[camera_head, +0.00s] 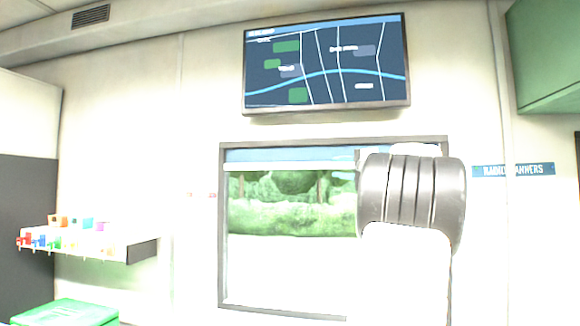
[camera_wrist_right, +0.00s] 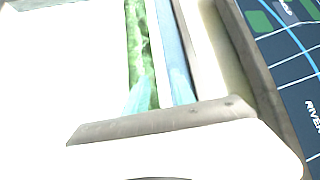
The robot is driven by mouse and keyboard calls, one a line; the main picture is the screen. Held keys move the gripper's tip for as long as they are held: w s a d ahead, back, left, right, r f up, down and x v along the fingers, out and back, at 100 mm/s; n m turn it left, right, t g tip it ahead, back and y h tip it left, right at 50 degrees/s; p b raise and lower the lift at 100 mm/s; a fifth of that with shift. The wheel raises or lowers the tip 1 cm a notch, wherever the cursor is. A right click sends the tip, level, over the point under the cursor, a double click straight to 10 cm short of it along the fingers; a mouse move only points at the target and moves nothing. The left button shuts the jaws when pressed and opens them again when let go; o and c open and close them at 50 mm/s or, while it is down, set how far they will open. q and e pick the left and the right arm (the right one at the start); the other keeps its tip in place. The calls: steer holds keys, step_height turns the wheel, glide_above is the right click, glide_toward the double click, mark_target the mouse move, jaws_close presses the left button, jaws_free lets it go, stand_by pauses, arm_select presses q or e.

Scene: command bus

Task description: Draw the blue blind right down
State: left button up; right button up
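The blue blind (camera_head: 285,155) is a narrow strip at the top of the window, with a white rail (camera_head: 290,167) along its lower edge. In the right wrist view the blind (camera_wrist_right: 172,45) is a blue band beside the pale rail (camera_wrist_right: 153,45). My right gripper (camera_wrist_right: 160,82) shows there as two pale blue fingers, apart, one on each side of the rail. I cannot tell whether they touch it. In the head view my right arm covers the window's right part and mostly hides this gripper. My left gripper is out of view.
The grey window frame (camera_head: 223,230) surrounds the pane, with green trees outside. A map screen (camera_head: 325,65) hangs above the window. A shelf (camera_head: 140,250) with small coloured items juts out at left, over a green case (camera_head: 65,313). A green cabinet (camera_head: 548,55) is upper right.

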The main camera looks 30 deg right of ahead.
mark_target(327, 164)
steer(key=w, duration=0.3)
steer(key=w+r, duration=0.1)
steer(key=w, duration=0.3)
steer(key=shift+w+r, duration=0.2)
steer(key=shift+c, duration=0.2)
steer(key=shift+a, duration=0.1)
jaws_close()
stand_by(1.0)
